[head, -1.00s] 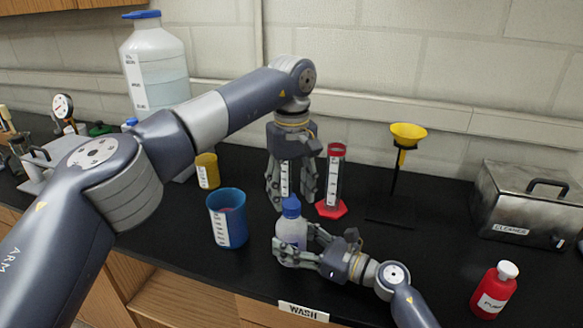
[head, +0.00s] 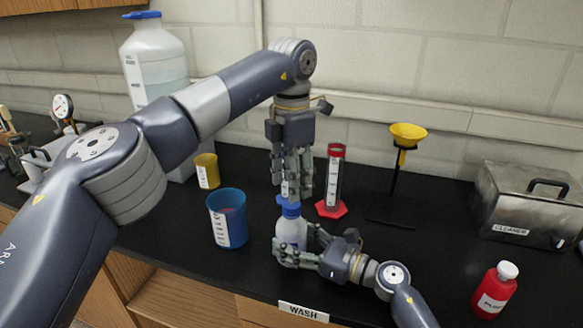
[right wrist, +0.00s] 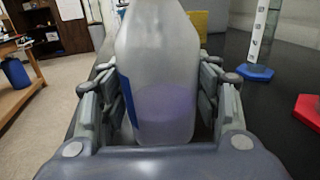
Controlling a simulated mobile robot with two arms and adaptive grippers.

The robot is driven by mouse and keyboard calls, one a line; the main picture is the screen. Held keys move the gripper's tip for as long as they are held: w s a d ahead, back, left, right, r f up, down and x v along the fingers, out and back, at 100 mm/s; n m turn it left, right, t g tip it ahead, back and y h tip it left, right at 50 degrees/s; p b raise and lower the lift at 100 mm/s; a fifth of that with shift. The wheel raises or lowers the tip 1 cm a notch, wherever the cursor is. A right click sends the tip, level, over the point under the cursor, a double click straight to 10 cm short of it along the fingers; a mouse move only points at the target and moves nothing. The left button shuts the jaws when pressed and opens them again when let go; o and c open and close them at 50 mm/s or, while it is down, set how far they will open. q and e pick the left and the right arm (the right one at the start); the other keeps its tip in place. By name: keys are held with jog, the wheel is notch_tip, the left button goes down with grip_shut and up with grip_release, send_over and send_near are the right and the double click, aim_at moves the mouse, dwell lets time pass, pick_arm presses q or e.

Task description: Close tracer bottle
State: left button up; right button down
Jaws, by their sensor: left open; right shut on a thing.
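The tracer bottle (head: 291,232) is a translucent white bottle with a blue cap (head: 289,208) at its top, upright near the counter's front edge. My right gripper (head: 296,252) is shut on the bottle's body from the right. In the right wrist view the bottle (right wrist: 160,80) stands between the fingers, with pale violet liquid low inside; its top is out of that view. My left gripper (head: 291,190) points straight down, open, directly above the blue cap. Whether its fingertips touch the cap is not clear.
A blue beaker (head: 228,220) and a yellow cup (head: 207,171) stand to the left. A red-based cylinder (head: 334,180) stands close behind on the right. A yellow funnel (head: 407,135), a metal cleaner box (head: 525,208) and a red bottle (head: 495,290) are farther right.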

pick_arm(q)
jog(key=n, duration=0.2)
jog(key=r+n, duration=0.1)
jog(key=n, duration=0.5)
jog(key=shift+r, duration=0.15)
jog(key=n, duration=0.5)
jog(key=shift+r, duration=0.35)
jog(key=n, duration=0.4)
jog(key=shift+s+r+n, duration=0.1)
jog(key=shift+r+n, duration=0.2)
jog(key=shift+f, duration=0.1)
send_over(293, 231)
jog(key=w, duration=0.3)
jog(key=shift+a+f, duration=0.15)
jog(key=shift+f, duration=3.75)
